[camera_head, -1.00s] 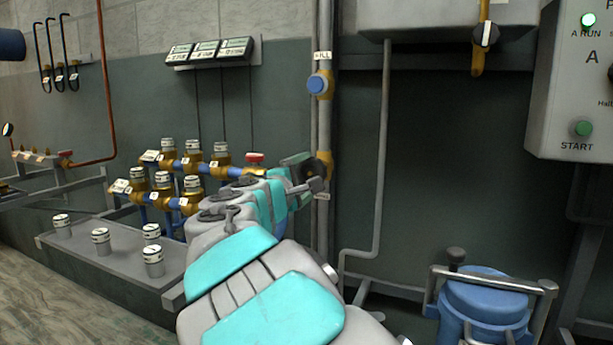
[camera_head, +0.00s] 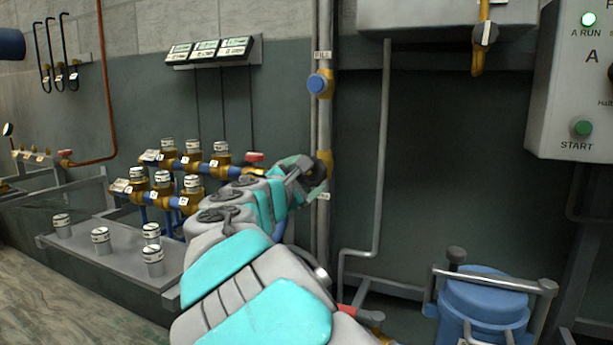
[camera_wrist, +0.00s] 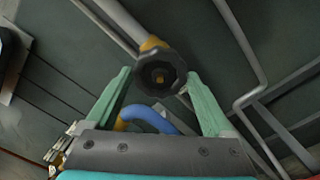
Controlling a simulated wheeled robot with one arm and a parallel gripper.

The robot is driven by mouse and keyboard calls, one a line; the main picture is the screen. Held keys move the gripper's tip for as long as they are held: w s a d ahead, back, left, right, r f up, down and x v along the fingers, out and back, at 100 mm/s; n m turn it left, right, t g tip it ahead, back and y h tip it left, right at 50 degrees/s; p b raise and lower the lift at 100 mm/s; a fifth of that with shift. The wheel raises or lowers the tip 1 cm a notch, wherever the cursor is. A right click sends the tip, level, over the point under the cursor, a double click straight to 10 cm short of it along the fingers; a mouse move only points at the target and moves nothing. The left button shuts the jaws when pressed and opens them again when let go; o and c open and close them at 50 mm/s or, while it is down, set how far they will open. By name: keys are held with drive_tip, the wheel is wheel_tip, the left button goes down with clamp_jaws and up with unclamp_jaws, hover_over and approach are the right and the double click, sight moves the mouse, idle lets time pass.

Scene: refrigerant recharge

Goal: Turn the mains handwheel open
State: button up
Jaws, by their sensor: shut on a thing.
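In the head view my gripper (camera_head: 308,172) reaches the yellow valve fitting (camera_head: 326,163) low on the upright pipe. There the wheel is partly covered by my fingers, and how far it is turned cannot be read.
A blue knob (camera_head: 318,84) is higher on the same pipe. Left of my arm are several capped brass valves (camera_head: 193,186) and a grey bench (camera_head: 80,245) with loose cylinders. A blue vessel (camera_head: 485,300) stands at the lower right. A control box (camera_head: 570,90) hangs at the right.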

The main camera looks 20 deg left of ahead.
drive_tip(key=shift+f, duration=0.1)
drive_tip(key=n, duration=0.4)
drive_tip(key=shift+n, duration=0.3)
drive_tip(key=o, duration=1.3)
drive_tip(key=shift+s+a, duration=0.15)
drive_tip(key=shift+s, duration=1.6)
drive_tip(key=shift+s+a, duration=0.1)
drive_tip(key=shift+s, duration=1.65)
